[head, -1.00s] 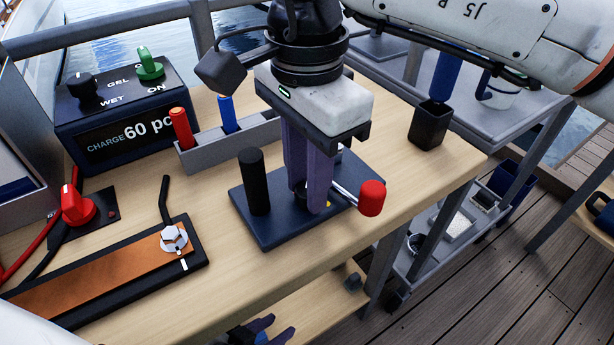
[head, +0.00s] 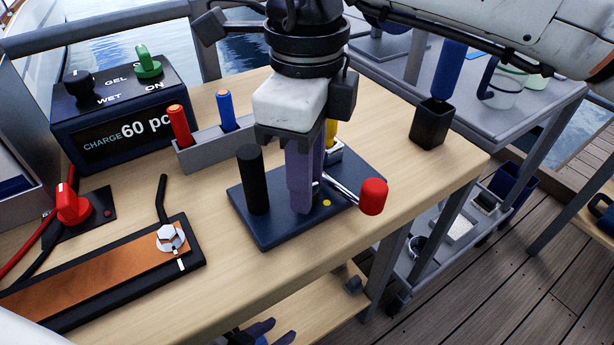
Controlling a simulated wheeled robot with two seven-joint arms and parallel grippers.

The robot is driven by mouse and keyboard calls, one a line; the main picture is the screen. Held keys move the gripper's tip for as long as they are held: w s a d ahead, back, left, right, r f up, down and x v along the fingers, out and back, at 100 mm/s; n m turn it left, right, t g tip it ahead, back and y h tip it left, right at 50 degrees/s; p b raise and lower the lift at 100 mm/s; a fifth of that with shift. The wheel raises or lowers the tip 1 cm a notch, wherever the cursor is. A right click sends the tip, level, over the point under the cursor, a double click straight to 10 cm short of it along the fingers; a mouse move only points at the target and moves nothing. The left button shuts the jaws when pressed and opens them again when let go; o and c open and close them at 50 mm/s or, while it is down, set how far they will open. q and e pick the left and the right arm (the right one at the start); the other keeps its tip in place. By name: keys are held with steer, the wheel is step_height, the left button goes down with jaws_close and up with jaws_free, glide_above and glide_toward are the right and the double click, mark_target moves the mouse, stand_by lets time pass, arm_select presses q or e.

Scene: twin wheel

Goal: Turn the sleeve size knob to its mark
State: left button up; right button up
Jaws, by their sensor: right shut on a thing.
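The dark blue plate (head: 262,228) on the bench carries a black post (head: 253,180), a red-ended metal lever (head: 372,196) and a yellow dot (head: 327,203). My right gripper (head: 302,200) points straight down over the plate, its purple fingers shut on what seems to be the sleeve size knob. The fingers hide nearly all of the knob, so its pointer does not show. The yellow dot lies just right of the fingertips. My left gripper (head: 258,331) is low at the bottom edge, partly cut off, its purple fingertips apart.
A grey holder (head: 205,153) with red and blue sticks stands behind the plate. A charge box (head: 120,120) is at the back left. A clamp bar with an orange strip (head: 85,278) lies at the front left. A black cup (head: 431,124) is right.

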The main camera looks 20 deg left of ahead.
steer(key=m, duration=0.3)
steer(key=shift+m+b, duration=0.3)
steer(key=shift+m, duration=0.4)
steer(key=o, duration=0.7)
steer(key=shift+o, duration=0.3)
steer(key=shift+r, duration=0.1)
